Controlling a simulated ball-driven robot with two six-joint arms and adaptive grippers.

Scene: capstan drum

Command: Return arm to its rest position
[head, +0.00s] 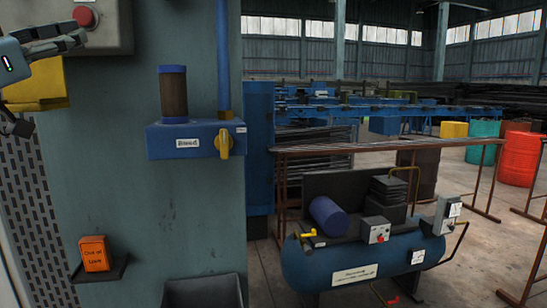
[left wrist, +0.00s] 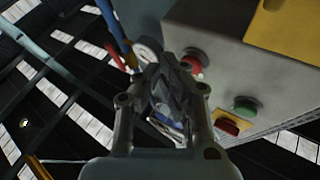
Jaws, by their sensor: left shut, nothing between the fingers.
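My left gripper (head: 78,38) is at the upper left of the head view, in front of the teal column and just below a red button (head: 86,17) on a grey control box. Its fingers are shut with nothing between them. In the left wrist view, the gripper (left wrist: 172,85) points up toward the same box, which carries the red button (left wrist: 195,60), a green button (left wrist: 245,105) and a red switch (left wrist: 228,124). I cannot tell whether the fingertips touch the box. My right gripper is in neither view.
A blue bracket (head: 190,140) with a brown drum (head: 174,95) and yellow handle (head: 224,143) juts from the teal column (head: 110,180). An orange labelled box (head: 95,254) sits on a small shelf. A blue compressor tank (head: 320,268) stands right, before a rusty rail (head: 390,145).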

